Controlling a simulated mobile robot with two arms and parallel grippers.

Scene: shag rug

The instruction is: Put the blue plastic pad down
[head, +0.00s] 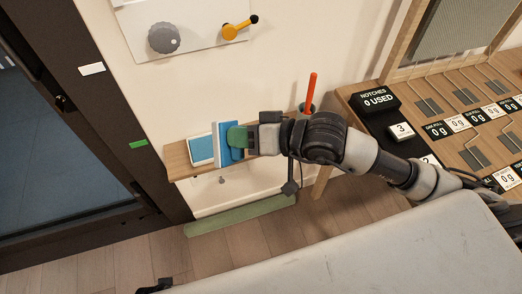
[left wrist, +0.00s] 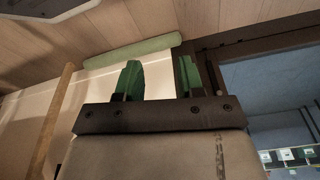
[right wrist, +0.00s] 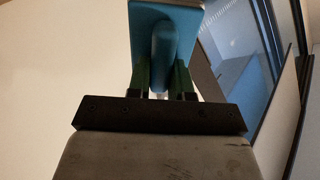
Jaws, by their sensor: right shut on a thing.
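In the right wrist view, the pad (right wrist: 190,20) has a rounded blue grip (right wrist: 162,45) between the fingers (right wrist: 163,78). I cannot tell whether the pad touches the shelf. A second blue piece with a pale rim (head: 202,149) lies to its left. My left gripper (left wrist: 160,78) is open and empty.
A panel with a grey knob (head: 163,38) and orange lever (head: 236,29) is above. A wooden weight bench (head: 345,92) is at right. A green roll (head: 240,215) lies below the shelf.

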